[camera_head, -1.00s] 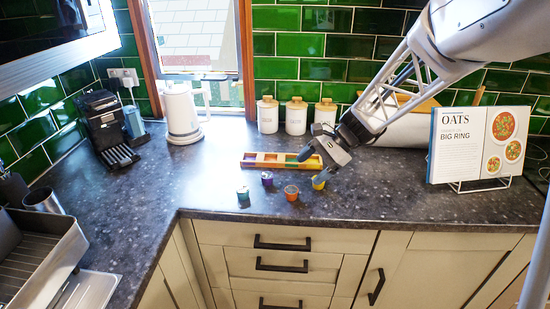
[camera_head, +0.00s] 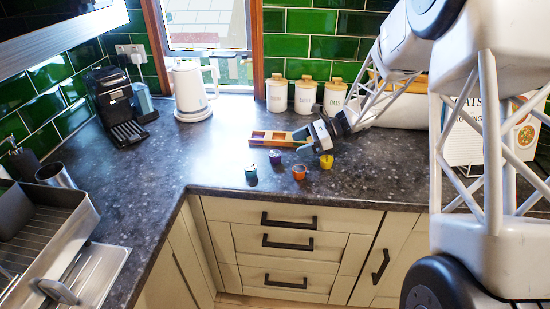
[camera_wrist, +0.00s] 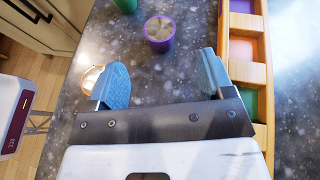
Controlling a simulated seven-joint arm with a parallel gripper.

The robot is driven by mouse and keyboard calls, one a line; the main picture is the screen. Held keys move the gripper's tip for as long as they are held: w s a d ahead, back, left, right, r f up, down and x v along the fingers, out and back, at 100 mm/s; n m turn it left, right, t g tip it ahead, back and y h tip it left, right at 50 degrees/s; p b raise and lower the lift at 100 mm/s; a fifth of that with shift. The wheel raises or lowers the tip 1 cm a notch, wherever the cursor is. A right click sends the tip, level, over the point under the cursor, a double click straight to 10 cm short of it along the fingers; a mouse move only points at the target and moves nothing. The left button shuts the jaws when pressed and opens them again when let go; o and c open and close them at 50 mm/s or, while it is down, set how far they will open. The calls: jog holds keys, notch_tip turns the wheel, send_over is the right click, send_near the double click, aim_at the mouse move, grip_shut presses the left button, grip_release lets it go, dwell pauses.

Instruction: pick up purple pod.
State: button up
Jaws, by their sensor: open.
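The purple pod (camera_head: 275,157) stands on the dark counter in front of a wooden tray, between the green pod and the orange pod. In the wrist view the purple pod (camera_wrist: 159,33) has a pale lid and lies ahead of my fingers, roughly centred in the gap between them. My gripper (camera_wrist: 162,72) is open and empty, its two blue fingers apart and not touching the pod. In the head view my gripper (camera_head: 306,137) is to the right of the purple pod, over the right end of the tray.
The green pod (camera_head: 251,174), orange pod (camera_head: 299,172) and yellow pod (camera_head: 327,161) stand close by. The orange pod (camera_wrist: 91,79) is partly hidden by my left finger in the wrist view. The wooden tray (camera_wrist: 259,76) runs along the right finger's side. Counter left of the pods is clear.

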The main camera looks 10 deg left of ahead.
aim_at(277, 153)
jog(key=shift+x, duration=1.25)
jog(key=shift+f+x, duration=0.2)
jog(key=shift+x, duration=2.45)
jog(key=shift+d, duration=0.1)
jog(key=c, duration=1)
